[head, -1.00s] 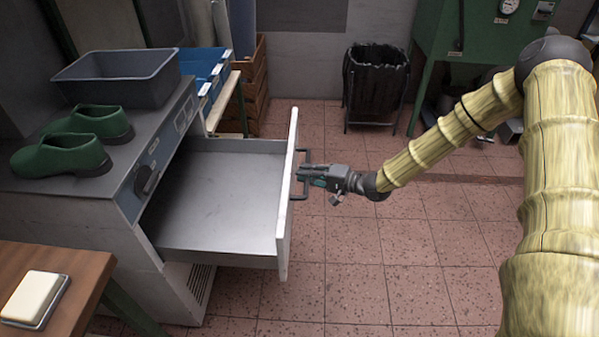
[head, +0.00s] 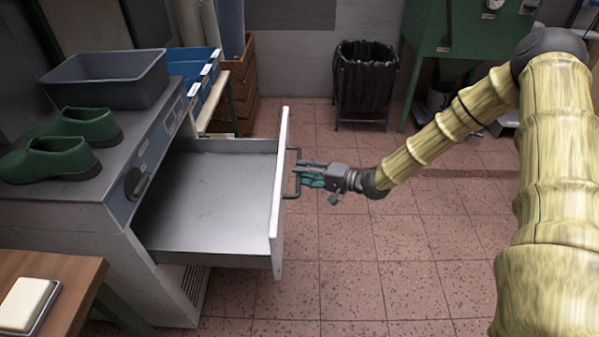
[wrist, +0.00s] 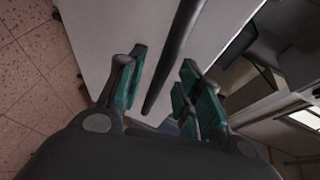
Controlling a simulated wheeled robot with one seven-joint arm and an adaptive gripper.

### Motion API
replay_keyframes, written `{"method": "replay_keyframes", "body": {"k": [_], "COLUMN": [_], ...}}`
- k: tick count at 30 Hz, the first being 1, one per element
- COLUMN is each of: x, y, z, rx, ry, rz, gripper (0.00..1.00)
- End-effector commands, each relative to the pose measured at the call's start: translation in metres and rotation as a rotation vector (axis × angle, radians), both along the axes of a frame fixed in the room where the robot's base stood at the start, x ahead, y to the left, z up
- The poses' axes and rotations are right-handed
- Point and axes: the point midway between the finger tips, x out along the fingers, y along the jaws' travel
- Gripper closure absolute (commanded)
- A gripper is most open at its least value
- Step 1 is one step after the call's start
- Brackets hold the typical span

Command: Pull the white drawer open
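The white drawer (head: 279,205) stands pulled well out of the grey cabinet in the head view, with its grey inside (head: 210,205) empty. Its dark bar handle (head: 291,190) is on the outer face of the front; it also shows in the wrist view (wrist: 176,50). My gripper (head: 303,175) is at the handle, to the right of the drawer front. In the wrist view, my gripper's teal-padded fingers (wrist: 160,90) are spread apart, with the bar's end between them and gaps on both sides.
Green shoes (head: 65,155) and a grey bin (head: 108,82) stand on the cabinet top. A wooden table (head: 70,270) with a pale block on a dish is at the lower left. A black waste basket (head: 365,85) stands at the back. The tiled floor right of the drawer is clear.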

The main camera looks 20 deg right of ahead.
Motion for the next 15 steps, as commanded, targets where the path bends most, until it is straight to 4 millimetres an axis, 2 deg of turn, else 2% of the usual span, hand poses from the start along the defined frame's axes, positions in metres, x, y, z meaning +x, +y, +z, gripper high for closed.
{"method": "replay_keyframes", "body": {"k": [9, 15], "x": [-0.037, -0.054], "y": [-0.044, -0.064], "z": [0.012, 0.016], "rx": [0.001, -0.001], "ry": [-0.002, -0.002], "rz": [-0.001, 0.000], "gripper": [0.65, 0.65]}}
